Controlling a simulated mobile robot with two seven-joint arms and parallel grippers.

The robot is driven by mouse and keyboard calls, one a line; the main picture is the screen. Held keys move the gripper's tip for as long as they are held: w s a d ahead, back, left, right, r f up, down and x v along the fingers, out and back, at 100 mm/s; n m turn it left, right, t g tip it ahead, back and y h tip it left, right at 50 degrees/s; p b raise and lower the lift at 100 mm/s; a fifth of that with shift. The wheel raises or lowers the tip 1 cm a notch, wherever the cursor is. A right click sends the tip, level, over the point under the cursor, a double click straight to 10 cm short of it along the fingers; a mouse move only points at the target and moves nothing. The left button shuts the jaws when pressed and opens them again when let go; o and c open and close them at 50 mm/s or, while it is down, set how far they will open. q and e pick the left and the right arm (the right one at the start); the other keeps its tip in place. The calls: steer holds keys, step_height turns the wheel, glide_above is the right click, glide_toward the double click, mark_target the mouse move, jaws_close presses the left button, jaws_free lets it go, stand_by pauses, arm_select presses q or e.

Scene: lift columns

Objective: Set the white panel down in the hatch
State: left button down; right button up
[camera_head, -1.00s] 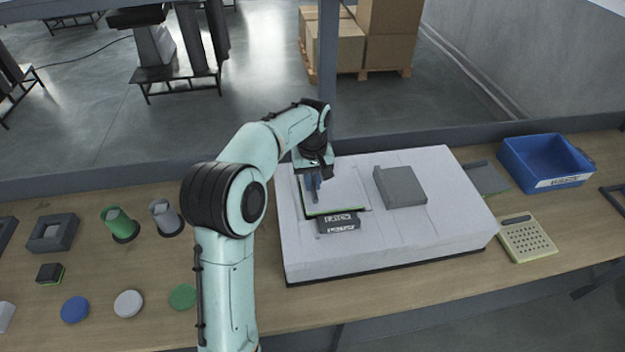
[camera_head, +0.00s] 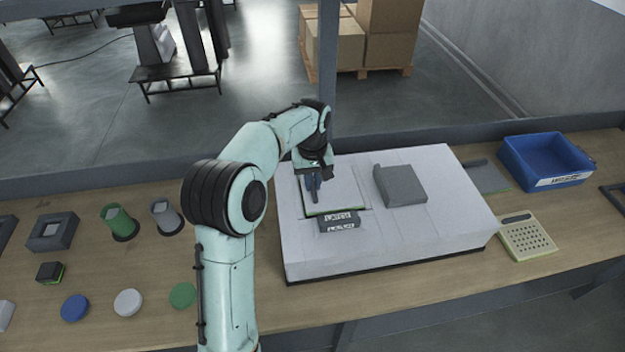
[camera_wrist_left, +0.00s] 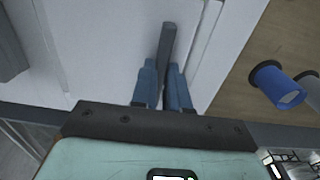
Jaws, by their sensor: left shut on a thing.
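The white panel (camera_head: 345,190) with a green front edge lies over the hatch area in the left part of the large white block (camera_head: 440,220). A thin dark gap shows along its front right corner, so I cannot tell whether it is fully seated or slightly raised. My left gripper (camera_head: 314,192) is shut on the panel's dark grey handle. In the left wrist view, the blue fingers (camera_wrist_left: 164,85) close around this handle bar (camera_wrist_left: 168,45), above the white panel surface (camera_wrist_left: 125,60). The hatch opening is mostly hidden under the panel. My right gripper is out of view.
Cups, discs and small blocks lie on the wooden table at left. A blue bin (camera_head: 545,160) and a yellowish perforated box (camera_head: 527,237) are at right.

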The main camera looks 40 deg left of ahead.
arm_select(q)
steer(key=shift+f, duration=0.2)
stand_by(0.4)
steer(key=c, duration=1.1)
jaws_free()
steer(key=shift+o, duration=0.2)
steer(key=shift+w+r+p, duration=0.1)
steer(key=shift+r+p, duration=0.5)
steer(key=shift+r, duration=2.9)
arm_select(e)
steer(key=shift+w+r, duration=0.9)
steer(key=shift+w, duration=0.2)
